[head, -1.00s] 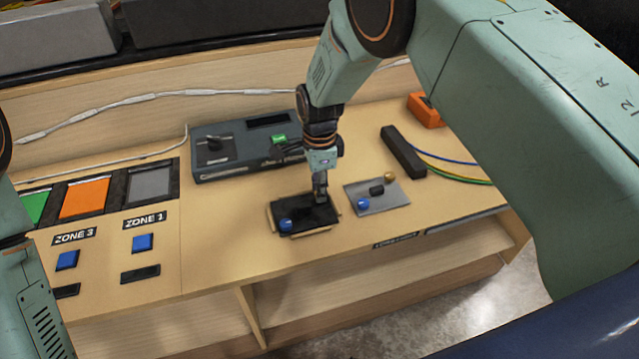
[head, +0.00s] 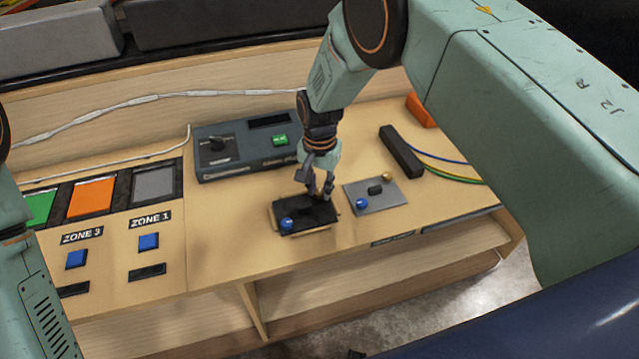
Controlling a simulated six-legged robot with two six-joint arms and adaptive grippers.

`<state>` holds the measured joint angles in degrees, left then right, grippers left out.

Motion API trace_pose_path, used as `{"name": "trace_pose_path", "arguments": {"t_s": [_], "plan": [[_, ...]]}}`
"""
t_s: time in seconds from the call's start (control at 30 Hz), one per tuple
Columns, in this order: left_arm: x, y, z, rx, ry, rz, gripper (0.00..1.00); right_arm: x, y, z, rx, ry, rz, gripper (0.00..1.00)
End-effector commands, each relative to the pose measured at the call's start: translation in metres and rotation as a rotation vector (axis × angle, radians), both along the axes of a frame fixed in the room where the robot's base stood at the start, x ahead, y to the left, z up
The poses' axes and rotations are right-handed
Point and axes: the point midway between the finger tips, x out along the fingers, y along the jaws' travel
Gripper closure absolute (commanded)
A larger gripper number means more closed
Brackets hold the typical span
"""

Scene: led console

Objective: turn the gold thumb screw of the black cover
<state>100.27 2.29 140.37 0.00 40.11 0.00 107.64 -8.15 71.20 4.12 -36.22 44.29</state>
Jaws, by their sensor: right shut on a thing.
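The black cover (head: 297,224) lies flat on the bench, with a blue thumb screw (head: 287,225) at its left front corner. My right gripper (head: 322,198) points down at the cover's back right part. Its fingers are shut on the gold thumb screw, which they hide from view. My left gripper is outside the picture; only part of my left arm shows at the left edge.
A grey plate (head: 361,187) with a blue and a gold screw lies close to the right. A dark console box (head: 240,168) stands behind, and a black bar (head: 402,152) with coloured wires lies at right. ZONE panels with blue buttons (head: 76,259) are left.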

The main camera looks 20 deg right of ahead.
Motion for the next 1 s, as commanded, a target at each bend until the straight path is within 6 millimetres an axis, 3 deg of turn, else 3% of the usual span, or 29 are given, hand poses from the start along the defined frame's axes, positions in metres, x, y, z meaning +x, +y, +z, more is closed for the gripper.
{"name": "trace_pose_path", "arguments": {"t_s": [1.0], "plan": [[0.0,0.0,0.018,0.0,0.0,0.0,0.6,-0.005,-0.001,-0.005,0.001,0.012,0.964,1.0]]}}
